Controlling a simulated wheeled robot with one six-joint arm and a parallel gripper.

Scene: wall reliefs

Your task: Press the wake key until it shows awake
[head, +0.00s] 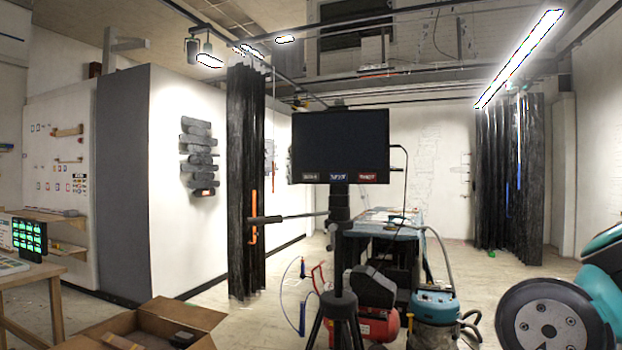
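A black monitor (339,144) stands upright on a tripod (342,300) in the middle of the head view. Its screen is dark, and I see no word such as awake on it. Along its bottom edge are three small labelled keys: a grey one (310,177), a blue one (338,177) and a red one (367,177). Their labels are too small to read, so I cannot tell which is the wake key. My gripper is out of view; only part of my arm shows at the lower right, apart from the monitor.
An open cardboard box (140,325) lies at the lower left. A table at the left bears a small screen with green tiles (29,237). A red compressor (372,323) and a teal vacuum (434,305) stand behind and beside the tripod. A black curtain (246,180) hangs left of the monitor.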

